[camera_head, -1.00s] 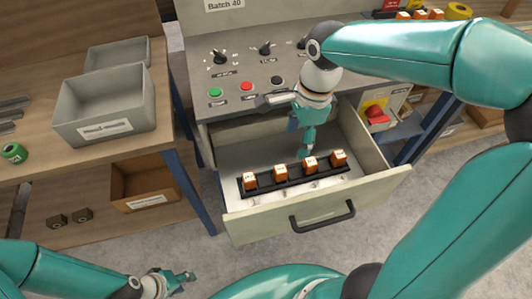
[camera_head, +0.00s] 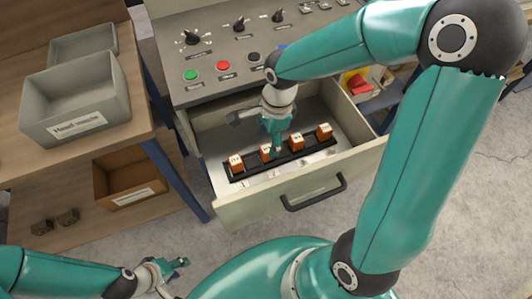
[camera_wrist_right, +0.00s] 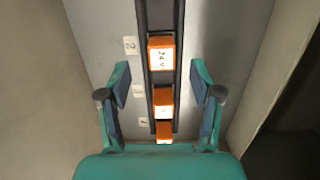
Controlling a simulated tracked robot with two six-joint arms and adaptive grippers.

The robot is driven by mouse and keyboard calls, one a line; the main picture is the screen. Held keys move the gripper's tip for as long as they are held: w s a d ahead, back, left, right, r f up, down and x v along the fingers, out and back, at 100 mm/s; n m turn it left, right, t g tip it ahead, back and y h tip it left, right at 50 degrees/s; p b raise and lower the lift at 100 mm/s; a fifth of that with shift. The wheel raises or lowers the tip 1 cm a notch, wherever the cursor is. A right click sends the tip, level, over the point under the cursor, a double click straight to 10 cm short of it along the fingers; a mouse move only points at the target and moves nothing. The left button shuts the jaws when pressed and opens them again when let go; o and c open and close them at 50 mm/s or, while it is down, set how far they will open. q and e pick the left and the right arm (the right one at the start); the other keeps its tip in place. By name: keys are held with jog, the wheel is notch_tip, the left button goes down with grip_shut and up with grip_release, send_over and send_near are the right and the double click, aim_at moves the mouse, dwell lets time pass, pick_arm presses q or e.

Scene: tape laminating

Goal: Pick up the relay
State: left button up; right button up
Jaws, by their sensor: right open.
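Several orange relays with white tops sit in a row on a black rail (camera_head: 310,149) in the open drawer. From the left they are one relay (camera_head: 236,163), a second (camera_head: 265,152) partly hidden by my right gripper, a third (camera_head: 296,142) and a far-right one (camera_head: 324,131). My right gripper (camera_head: 275,148) points down over the rail near the second relay. In the right wrist view its open fingers (camera_wrist_right: 160,85) stand on either side of the rail, with nothing between them gripped. One relay there (camera_wrist_right: 161,53) reads "24 V". My left gripper (camera_head: 180,262) is low at the left, away from the drawer.
The drawer's front wall (camera_head: 240,208) with its black handle (camera_head: 314,193) and its side walls surround the rail. A control panel (camera_head: 215,50) with knobs and buttons is behind it. A grey bin (camera_head: 75,95) stands on the left bench, with a brown box (camera_head: 125,180) below.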

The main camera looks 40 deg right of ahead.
aim_at(267, 148)
jog(key=f, duration=0.5)
jog(key=shift+w+a, duration=0.15)
jog(key=shift+a, duration=0.05)
jog(key=shift+c, duration=0.3)
jog(key=shift+r, duration=0.1)
grip_shut()
